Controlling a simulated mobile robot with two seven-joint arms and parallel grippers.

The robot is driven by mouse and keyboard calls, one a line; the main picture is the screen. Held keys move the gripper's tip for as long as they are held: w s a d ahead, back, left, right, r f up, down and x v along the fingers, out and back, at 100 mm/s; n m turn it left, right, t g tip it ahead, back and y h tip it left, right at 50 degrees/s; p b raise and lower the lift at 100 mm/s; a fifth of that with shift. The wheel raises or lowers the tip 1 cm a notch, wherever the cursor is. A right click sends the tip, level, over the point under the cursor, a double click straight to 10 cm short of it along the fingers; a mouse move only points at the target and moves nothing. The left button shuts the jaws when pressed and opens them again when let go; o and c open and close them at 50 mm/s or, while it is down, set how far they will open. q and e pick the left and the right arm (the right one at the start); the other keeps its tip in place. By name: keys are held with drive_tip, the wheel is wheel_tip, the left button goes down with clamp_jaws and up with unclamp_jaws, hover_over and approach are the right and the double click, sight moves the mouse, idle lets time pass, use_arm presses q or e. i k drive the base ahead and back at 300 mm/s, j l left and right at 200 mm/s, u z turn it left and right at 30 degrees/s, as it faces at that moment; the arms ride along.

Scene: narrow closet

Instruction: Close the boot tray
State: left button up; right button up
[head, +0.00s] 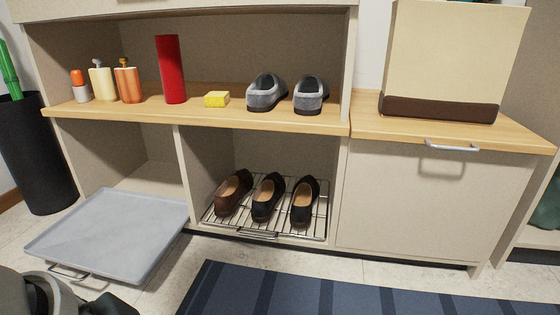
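The boot tray (115,236) is a flat, empty grey tray with a low rim in the head view at lower left. It sticks far out of the lower left compartment of the shelf unit, low over the floor. Its metal handle (70,272) is on the front edge, toward me. Part of my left arm shows in the bottom left corner, with a dark part that seems to be my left gripper (106,306) cut off by the picture's edge. It is close to the tray's front edge; its fingers are not clear. My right gripper is out of view.
A wire rack (318,224) with several shoes sits in the compartment to the right. A closed cabinet front (430,205) is beyond it. A black bin (35,150) stands left of the unit. A blue striped rug (350,298) lies in front.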

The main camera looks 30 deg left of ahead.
sight(117, 233)
drive_tip(key=u, duration=2.45)
drive_tip(key=i+j+z, duration=0.2)
drive_tip(key=i+z, duration=0.25)
drive_tip(key=i+j+z, duration=0.2)
drive_tip(key=j+z, duration=0.2)
drive_tip(key=i+j+z, duration=0.3)
drive_tip(key=z, duration=0.15)
drive_tip(key=i+j+z, duration=0.15)
drive_tip(key=j+z, duration=0.25)
drive_tip(key=j, duration=0.15)
drive_tip(key=i+j+z, duration=0.1)
drive_tip(key=j+z, duration=0.35)
drive_tip(key=j, duration=0.1)
